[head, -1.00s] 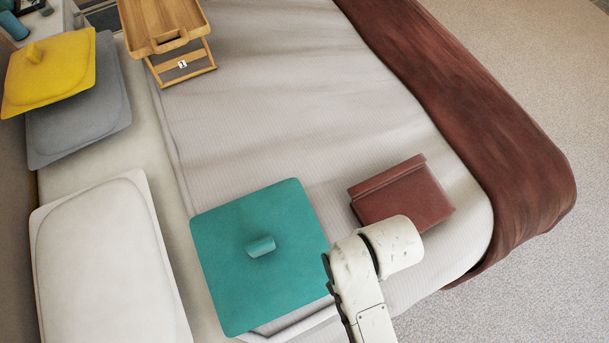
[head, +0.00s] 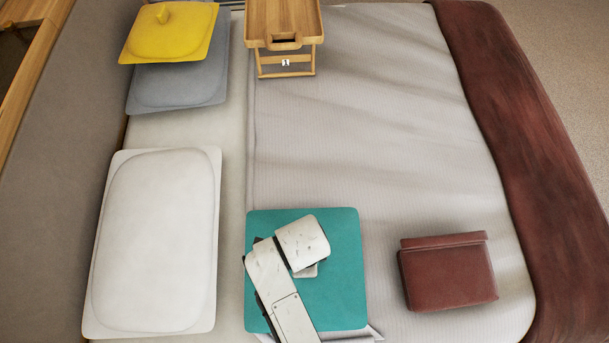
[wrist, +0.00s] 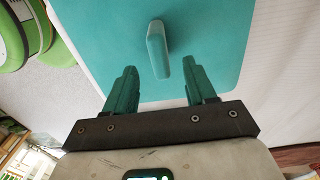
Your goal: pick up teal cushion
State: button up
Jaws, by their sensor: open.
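The teal cushion (head: 345,275) lies flat on the bed near the bottom middle of the head view. My arm covers part of it there, including its middle. In the wrist view the cushion (wrist: 210,40) fills the upper middle, and its raised teal handle (wrist: 158,50) stands up from its face. My gripper (wrist: 163,80) is open and empty. Its two teal-looking fingers point toward the cushion, one on each side of the line to the handle. The handle appears just beyond the fingertips; the exact gap cannot be told.
A dark red box-like item (head: 447,272) lies right of the cushion. A white pillow (head: 155,240) is to the left. A yellow cushion (head: 170,32) lies on a grey pillow (head: 178,85) at upper left. A wooden bed tray (head: 284,20) stands at the top. The bed's middle (head: 390,150) is clear.

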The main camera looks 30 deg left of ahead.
jog(key=shift+s+d+f, duration=0.1)
jog(key=shift+f, duration=2.6)
jog(key=shift+c, duration=0.2)
grip_shut()
jog(key=shift+r, duration=0.1)
